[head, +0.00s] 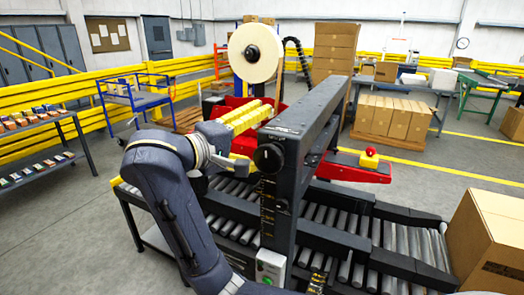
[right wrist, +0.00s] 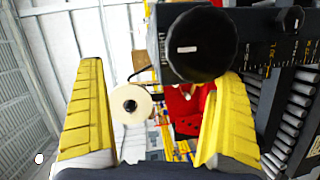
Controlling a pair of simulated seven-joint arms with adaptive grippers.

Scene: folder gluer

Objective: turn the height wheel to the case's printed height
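The height wheel (head: 268,157) is a round black knob with a white mark on the face of the machine's dark column (head: 283,195). In the right wrist view the wheel (right wrist: 200,45) is large, above and between the fingertips, nearer the right-hand finger. My right gripper (head: 248,116) has yellow fingers, spread wide and empty, beside the wheel and apart from it. My left gripper is not seen.
Roller conveyors (head: 230,220) run under the column. A red arm with a yellow block and red button (head: 369,158) sticks out to its right. A big white roll (head: 255,53) stands behind. A smaller black knob (right wrist: 293,18) sits right of the wheel in the wrist view.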

